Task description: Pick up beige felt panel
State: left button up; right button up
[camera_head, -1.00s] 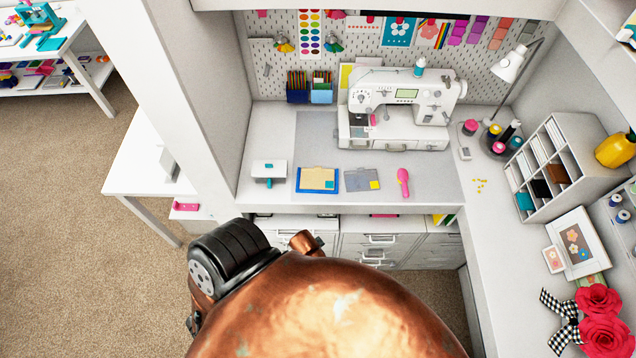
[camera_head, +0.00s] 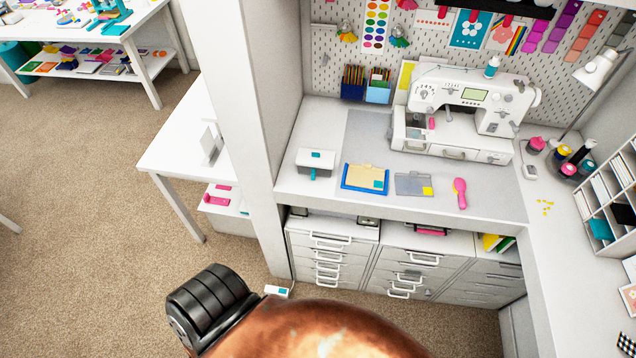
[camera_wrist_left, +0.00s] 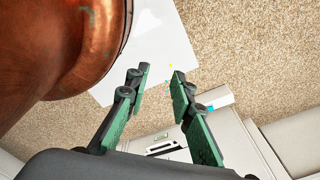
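The beige felt panel (camera_head: 366,177) lies flat on the counter within a blue tray or frame (camera_head: 347,186), with a small teal square on its lower right corner. It is not recognisable in the left wrist view. My left gripper (camera_wrist_left: 160,80) is open in that view, with its two green-padded fingers spread and nothing between them. It points over the carpet and a white surface, away from the panel. In the head view only my copper arm and a black joint show at the bottom; neither gripper shows there.
A grey panel with a yellow square (camera_head: 413,185) and a pink tool (camera_head: 460,193) lie right of the blue tray. A white stand (camera_head: 315,161) is to its left. The sewing machine (camera_head: 470,95) stands behind. Drawers (camera_head: 332,255) are below the counter edge.

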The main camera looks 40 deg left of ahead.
aim_at(367, 176)
jog(key=u, duration=0.8)
jog(key=i, duration=0.8)
jog(key=u, duration=0.3)
